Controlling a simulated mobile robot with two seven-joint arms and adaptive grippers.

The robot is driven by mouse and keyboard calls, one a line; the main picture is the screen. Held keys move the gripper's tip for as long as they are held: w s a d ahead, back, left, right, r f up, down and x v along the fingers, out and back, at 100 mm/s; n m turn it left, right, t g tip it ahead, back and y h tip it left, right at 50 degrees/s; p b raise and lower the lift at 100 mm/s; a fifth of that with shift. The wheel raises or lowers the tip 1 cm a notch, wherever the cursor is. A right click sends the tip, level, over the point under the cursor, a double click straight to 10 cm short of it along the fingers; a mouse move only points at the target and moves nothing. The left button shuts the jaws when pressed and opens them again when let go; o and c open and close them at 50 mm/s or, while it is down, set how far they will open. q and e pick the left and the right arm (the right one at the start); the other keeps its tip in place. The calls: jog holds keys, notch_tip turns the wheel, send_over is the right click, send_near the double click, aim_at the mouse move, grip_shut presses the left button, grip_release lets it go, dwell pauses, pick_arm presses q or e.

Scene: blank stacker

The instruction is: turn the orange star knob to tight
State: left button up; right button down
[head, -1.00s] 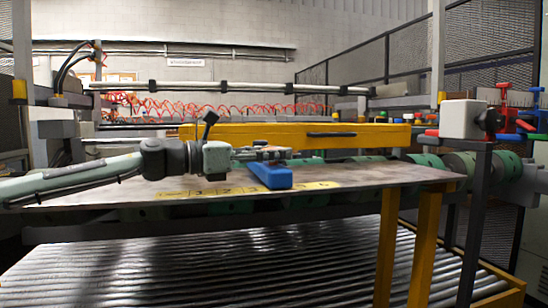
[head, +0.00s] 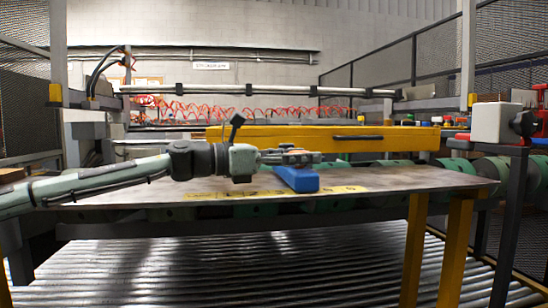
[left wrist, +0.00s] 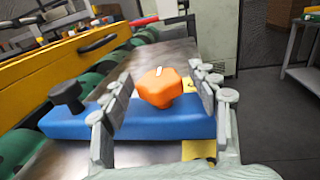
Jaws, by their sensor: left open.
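The orange star knob (left wrist: 159,87) sits on top of a blue block (left wrist: 150,122) in the left wrist view. A white mark shows on the knob's top. My left gripper (left wrist: 163,95) is open, with one finger on each side of the knob and gaps visible between. In the head view my left gripper (head: 292,157) reaches in from the left over the blue block (head: 297,180), and the knob is hardly visible there. My right gripper is not in view.
A black knob (left wrist: 67,95) stands on the block's left end in the left wrist view. The block lies on a metal table (head: 400,180) with yellow markings. A yellow beam (head: 380,138) runs behind it. Bare table lies to the right.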

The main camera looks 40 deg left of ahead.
pick_arm(q)
jog(key=v, duration=1)
jog(key=shift+s+a+r, duration=0.1)
jog(key=shift+s+a, duration=0.1)
jog(key=shift+a, duration=0.05)
jog(key=shift+s+a, duration=0.3)
jog(key=shift+s, duration=0.3)
